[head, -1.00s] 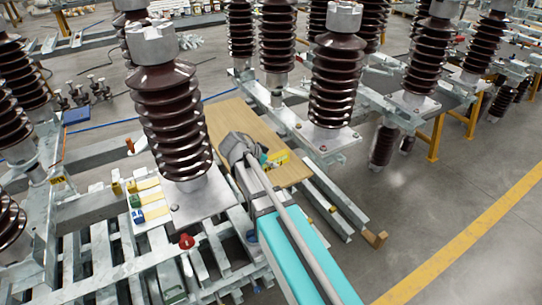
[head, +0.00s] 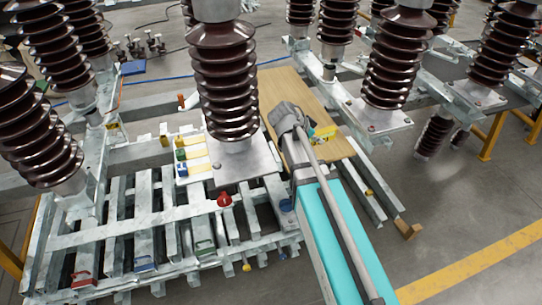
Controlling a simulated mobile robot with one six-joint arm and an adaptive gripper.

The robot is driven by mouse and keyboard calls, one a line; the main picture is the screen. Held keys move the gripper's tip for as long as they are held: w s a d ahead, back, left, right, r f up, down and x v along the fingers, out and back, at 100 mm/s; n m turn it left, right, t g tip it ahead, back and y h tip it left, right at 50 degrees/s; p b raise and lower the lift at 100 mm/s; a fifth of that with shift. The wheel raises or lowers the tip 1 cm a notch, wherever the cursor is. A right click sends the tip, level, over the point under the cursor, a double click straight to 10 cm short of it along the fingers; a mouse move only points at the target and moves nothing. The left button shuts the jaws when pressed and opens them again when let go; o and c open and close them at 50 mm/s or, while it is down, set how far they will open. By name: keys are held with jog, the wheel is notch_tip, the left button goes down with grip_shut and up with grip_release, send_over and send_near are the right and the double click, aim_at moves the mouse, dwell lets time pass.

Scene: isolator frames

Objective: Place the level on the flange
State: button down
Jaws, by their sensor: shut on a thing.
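My gripper (head: 311,132) is over the wooden board (head: 285,90), mostly hidden behind my own wrist and arm. The nearest brown ribbed insulator (head: 225,80) stands upright just left of my gripper on a square metal base plate (head: 245,166). Its upper flange (head: 218,8) is cut off by the top edge. I cannot tell which flange the task means.
Other insulators stand close by, at left (head: 38,130) and right (head: 395,65). A slatted metal frame (head: 140,235) holds clamps and a red knob (head: 224,200). Small coloured tools lie on a pale plate (head: 196,155). Open floor (head: 470,200) lies at right.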

jog(key=s+d+n+t+y, duration=0.1)
jog(key=s+d+n, duration=0.1)
jog(key=s, duration=0.5)
jog(key=shift+n+t, duration=0.4)
jog(key=shift+w, duration=0.1)
